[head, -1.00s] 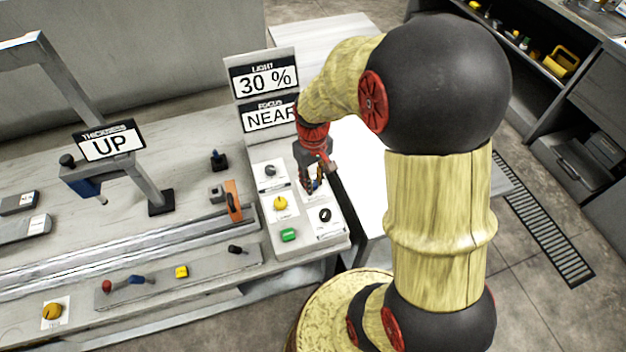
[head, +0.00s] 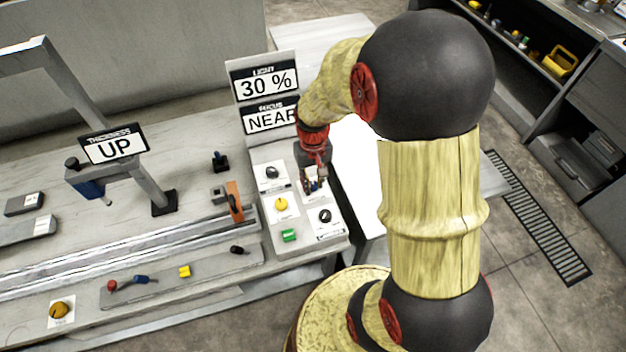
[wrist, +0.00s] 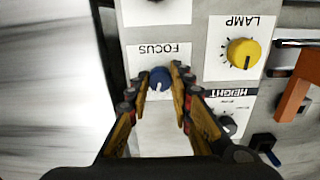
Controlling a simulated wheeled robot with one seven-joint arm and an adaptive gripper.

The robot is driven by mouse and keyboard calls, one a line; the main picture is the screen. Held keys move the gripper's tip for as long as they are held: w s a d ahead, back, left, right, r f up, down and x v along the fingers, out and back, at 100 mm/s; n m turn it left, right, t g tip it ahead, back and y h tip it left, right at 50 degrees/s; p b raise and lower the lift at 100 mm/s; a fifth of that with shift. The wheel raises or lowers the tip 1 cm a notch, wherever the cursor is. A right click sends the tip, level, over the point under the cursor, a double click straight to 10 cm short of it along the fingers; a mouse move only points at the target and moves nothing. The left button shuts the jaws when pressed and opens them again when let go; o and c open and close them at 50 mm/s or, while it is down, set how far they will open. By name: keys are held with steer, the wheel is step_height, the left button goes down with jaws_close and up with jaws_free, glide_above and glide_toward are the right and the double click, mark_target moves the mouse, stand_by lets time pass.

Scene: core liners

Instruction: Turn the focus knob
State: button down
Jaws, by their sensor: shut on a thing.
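The blue focus knob (wrist: 159,77) sits on a white plate labelled FOCUS in the wrist view. My gripper (wrist: 160,88) has one finger on each side of the knob and is shut on it. In the head view my gripper (head: 314,184) is over the right column of the control panel, and its fingers mostly hide the knob. The focus display (head: 270,118) reads NEAR; its right end is partly covered by my arm. The light display (head: 264,82) above it reads 30 %.
The yellow lamp knob (wrist: 243,53) and the height knob (wrist: 228,124) are close to my right finger in the wrist view. A black knob (head: 325,216) and green button (head: 289,235) are on the panel's near part. An orange block (head: 234,201) stands left of the panel.

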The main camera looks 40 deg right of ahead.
mark_target(313, 184)
steer(key=c, duration=1.7)
jaws_free()
steer(key=shift+o, duration=0.6)
step_height(313, 184, up, 12)
